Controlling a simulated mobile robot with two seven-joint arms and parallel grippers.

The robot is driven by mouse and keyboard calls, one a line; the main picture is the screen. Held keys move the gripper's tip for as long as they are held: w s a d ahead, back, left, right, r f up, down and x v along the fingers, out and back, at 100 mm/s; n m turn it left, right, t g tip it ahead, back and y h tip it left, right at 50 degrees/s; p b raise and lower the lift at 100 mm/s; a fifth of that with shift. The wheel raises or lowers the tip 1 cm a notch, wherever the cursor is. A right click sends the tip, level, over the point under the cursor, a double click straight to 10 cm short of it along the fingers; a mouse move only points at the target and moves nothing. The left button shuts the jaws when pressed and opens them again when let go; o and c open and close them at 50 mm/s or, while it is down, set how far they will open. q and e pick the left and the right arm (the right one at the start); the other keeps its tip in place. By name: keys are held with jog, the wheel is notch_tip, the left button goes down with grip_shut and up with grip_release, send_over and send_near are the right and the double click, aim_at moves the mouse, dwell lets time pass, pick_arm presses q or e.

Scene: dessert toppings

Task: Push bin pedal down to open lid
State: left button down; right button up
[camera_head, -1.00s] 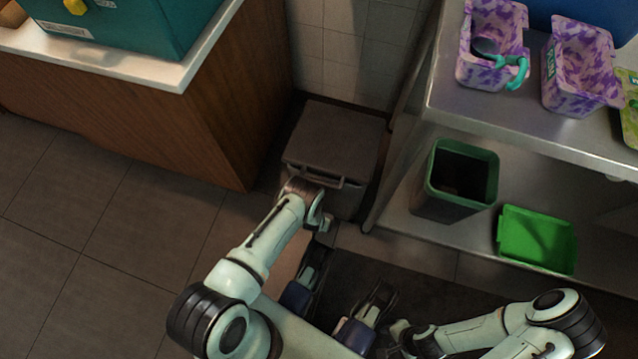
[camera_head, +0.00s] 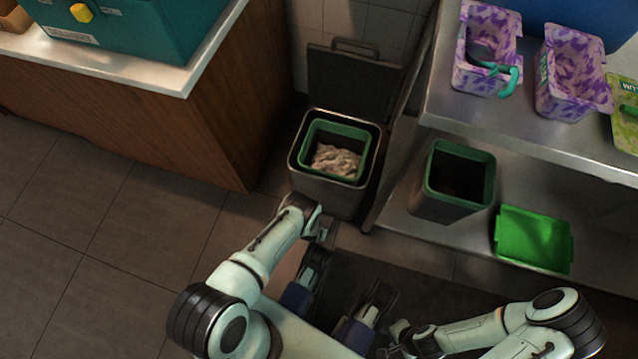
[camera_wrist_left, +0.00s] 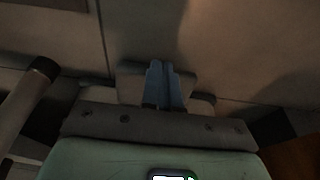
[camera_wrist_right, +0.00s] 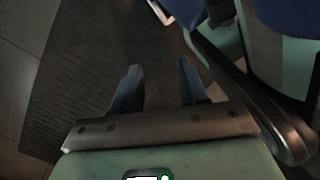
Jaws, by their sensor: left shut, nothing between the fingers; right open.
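The dark grey bin (camera_head: 322,196) stands on the floor between the wooden counter and the metal shelf. Its lid (camera_head: 352,84) is raised upright at the back, with a handle on top. A green inner bucket (camera_head: 364,135) inside holds pale crumpled waste. My left gripper (camera_head: 325,236) is low in front of the bin. Its closed, empty fingers show in the left wrist view (camera_wrist_left: 165,68), over a flat grey piece (camera_wrist_left: 130,84) that may be the pedal. In the head view the pedal is hidden. My right gripper (camera_head: 393,330) is open and empty, away from the bin.
The wooden counter (camera_head: 130,120) is close on the bin's left. The metal shelf (camera_head: 530,135) is on the right, with a green-rimmed bin (camera_head: 445,207) and a green tray (camera_head: 532,240) on its lower level. A dark mat (camera_head: 430,290) lies in front.

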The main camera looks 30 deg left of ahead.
pick_arm(q)
jog(key=shift+w, duration=0.1)
pick_arm(e)
jog(key=w+a+r+t+p, duration=0.2)
jog(key=w+r+t+p, duration=0.25)
jog(key=w+r, duration=0.55)
pick_arm(q)
jog(key=p+v, duration=0.6)
jog(key=v, duration=0.7)
jog(key=shift+r, duration=0.2)
pick_arm(e)
jog(key=s+a+r+n+g+y, duration=0.1)
jog(key=s+a+r+g, duration=0.2)
jog(key=s, duration=0.4)
notch_tip(320, 180, up, 2)
jog(key=shift+s+a+n, duration=0.15)
jog(key=shift+a+n, duration=0.15)
jog(key=shift+a, duration=0.6)
